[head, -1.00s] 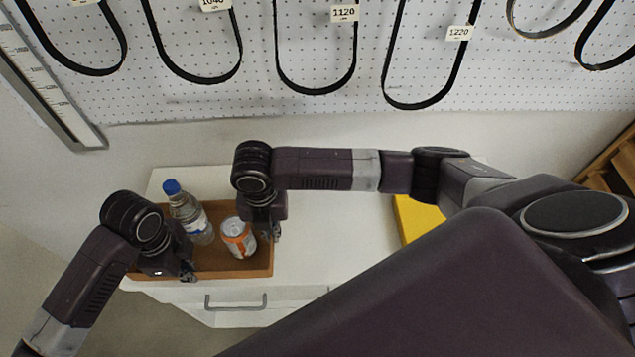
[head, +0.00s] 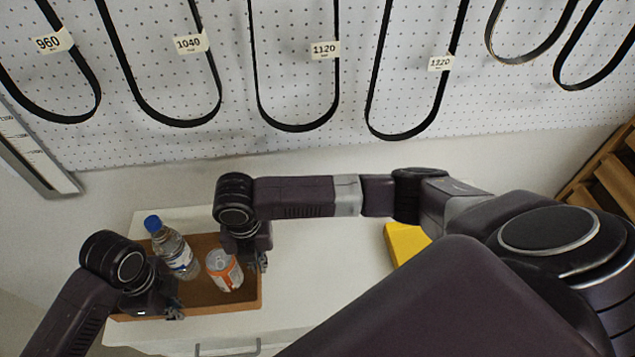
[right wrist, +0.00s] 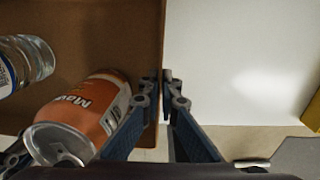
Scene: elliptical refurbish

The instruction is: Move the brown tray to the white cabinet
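The brown tray (head: 205,293) is at the left of the white cabinet's top (head: 315,270) in the head view, near its front edge. I cannot tell whether it rests there or hangs just above. It carries a water bottle (head: 174,250) with a blue cap and an orange can (head: 224,271). My right gripper (head: 258,262) is at the tray's right wall. In the right wrist view, its fingers (right wrist: 163,92) are closed together on that wall (right wrist: 152,50). My left gripper (head: 172,310) is at the tray's left end; its finger gap is hidden.
A yellow object (head: 404,241) lies on the cabinet to the right. The cabinet top between it and the tray is clear. A pegboard (head: 220,90) with hanging belts is behind. A wooden rack (head: 605,175) stands at the far right.

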